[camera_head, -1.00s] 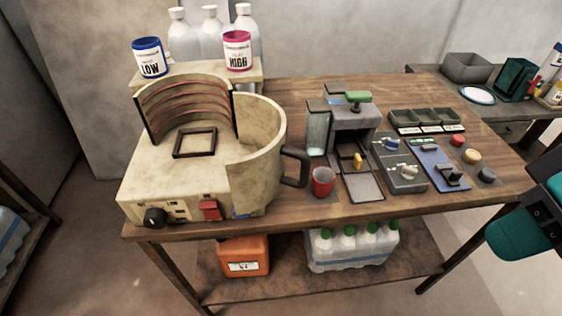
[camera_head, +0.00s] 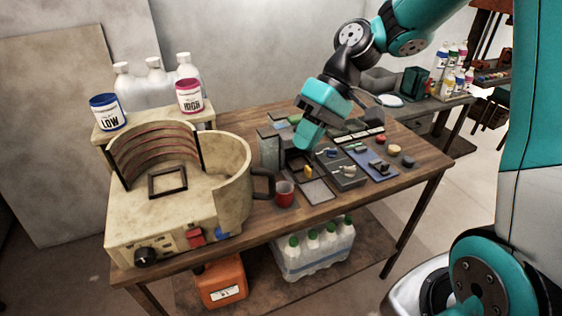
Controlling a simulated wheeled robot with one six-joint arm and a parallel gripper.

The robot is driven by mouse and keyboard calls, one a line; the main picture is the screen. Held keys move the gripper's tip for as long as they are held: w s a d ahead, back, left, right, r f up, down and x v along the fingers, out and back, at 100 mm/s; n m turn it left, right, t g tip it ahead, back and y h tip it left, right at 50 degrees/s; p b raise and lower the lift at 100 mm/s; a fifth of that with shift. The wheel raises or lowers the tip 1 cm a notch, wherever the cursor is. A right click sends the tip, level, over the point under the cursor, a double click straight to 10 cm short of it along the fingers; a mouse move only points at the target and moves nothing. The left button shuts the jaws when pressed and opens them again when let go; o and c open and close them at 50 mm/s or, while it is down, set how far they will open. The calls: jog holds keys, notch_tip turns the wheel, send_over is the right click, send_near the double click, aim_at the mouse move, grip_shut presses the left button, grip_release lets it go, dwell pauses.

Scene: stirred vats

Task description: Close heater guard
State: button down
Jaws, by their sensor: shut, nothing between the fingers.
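The heater (camera_head: 140,228) is a cream box at the table's left, with a curved back wall of reddish coils (camera_head: 158,150) and a square black frame on top. Its heater guard (camera_head: 234,190), a curved cream shell, stands at the right side, leaving the front open. The guard's black loop handle (camera_head: 263,184) points right, beside the red cup. My gripper (camera_head: 306,146) is shut and empty, above the devices to the right of the guard and apart from the handle. Its fingertips are small and partly hard to make out.
A red cup (camera_head: 284,194) stands close to the handle. A grey device (camera_head: 338,168), a blue panel (camera_head: 373,162) and buttons fill the table's right part. LOW (camera_head: 105,112) and HIGH (camera_head: 190,97) tubs stand on a shelf behind the heater.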

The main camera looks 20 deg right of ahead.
jog(key=w+d+f+m+y+p, duration=0.15)
jog(key=w+d, duration=0.25)
jog(key=d, duration=0.4)
jog(key=a+r+p+x, duration=0.1)
jog(key=p+x, duration=0.1)
jog(key=x, duration=1.1)
jog(key=shift+a+p, duration=0.4)
jog(key=shift+a, duration=0.1)
jog(key=shift+r+m+y, duration=0.1)
jog(key=shift+m+y, duration=0.15)
jog(key=shift+y, duration=0.1)
